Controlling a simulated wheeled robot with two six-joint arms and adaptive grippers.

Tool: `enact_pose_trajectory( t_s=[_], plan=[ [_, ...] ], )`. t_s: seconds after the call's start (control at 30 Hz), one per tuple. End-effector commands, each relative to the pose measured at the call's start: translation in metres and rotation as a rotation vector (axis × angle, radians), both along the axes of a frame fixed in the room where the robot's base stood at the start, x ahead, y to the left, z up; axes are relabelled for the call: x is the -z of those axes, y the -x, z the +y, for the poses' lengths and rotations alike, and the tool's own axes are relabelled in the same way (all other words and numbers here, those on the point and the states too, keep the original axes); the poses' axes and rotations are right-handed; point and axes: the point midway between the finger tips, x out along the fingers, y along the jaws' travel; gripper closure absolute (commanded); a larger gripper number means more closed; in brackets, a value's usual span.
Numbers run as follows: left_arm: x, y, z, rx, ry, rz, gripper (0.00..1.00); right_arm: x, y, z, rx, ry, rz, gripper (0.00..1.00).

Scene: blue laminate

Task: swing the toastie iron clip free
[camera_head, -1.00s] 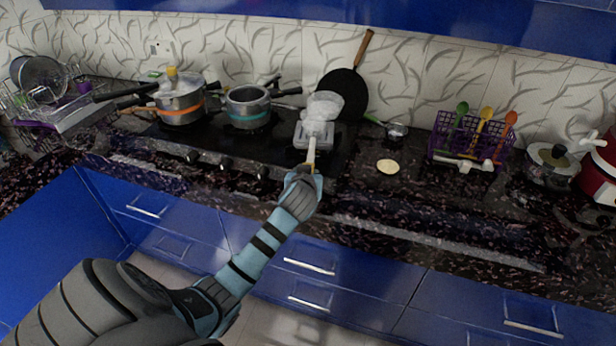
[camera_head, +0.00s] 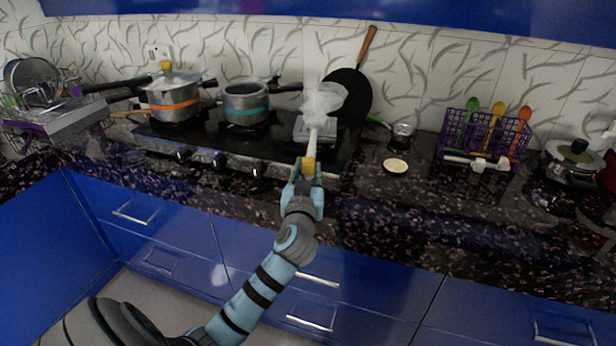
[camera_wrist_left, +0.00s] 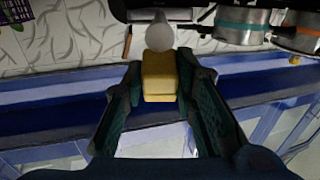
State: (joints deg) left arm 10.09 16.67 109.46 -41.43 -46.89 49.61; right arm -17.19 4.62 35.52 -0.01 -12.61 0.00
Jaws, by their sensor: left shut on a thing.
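The toastie iron (camera_head: 314,130) lies on the hob, with its pale handle (camera_head: 312,146) reaching toward the counter's front edge. White haze hangs over its plates, so I cannot tell whether they are parted. A yellow block, which looks like the clip (camera_head: 308,166), is at the handle's near end. My left gripper (camera_head: 306,176) is shut on it from the front. In the left wrist view the yellow clip (camera_wrist_left: 159,76) sits between the fingertips, with the rounded pale handle (camera_wrist_left: 160,38) just beyond. My right gripper is in neither view.
A pot with an orange band (camera_head: 172,101) and a pan with a teal band (camera_head: 245,112) stand left on the hob. A dark pan (camera_head: 350,100) leans on the wall. A pale round disc (camera_head: 396,166) and a purple utensil basket (camera_head: 484,146) are to the right.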

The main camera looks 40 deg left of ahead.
Motion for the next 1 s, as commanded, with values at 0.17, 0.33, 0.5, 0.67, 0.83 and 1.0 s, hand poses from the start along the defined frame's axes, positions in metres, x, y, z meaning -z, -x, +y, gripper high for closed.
enact_pose_trajectory(
  t_s=[0.17,0.33,0.5,0.67,0.83,1.0],
  plan=[
    [-0.001,0.000,0.000,0.000,-0.001,-0.001,1.00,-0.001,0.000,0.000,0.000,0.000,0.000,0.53],
    [-0.001,0.000,0.000,0.000,-0.001,-0.001,0.63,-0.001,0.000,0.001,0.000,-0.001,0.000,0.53],
    [-0.001,0.000,0.000,0.000,0.000,0.000,0.53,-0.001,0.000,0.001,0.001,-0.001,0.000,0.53],
    [-0.001,0.000,0.000,0.000,0.000,0.000,0.53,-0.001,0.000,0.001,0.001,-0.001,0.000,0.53],
    [0.000,0.013,-0.010,0.003,0.002,0.000,0.53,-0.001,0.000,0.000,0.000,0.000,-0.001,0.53],
    [0.001,0.052,-0.034,0.001,0.005,0.000,0.53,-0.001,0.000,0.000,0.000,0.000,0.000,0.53]
  ],
)
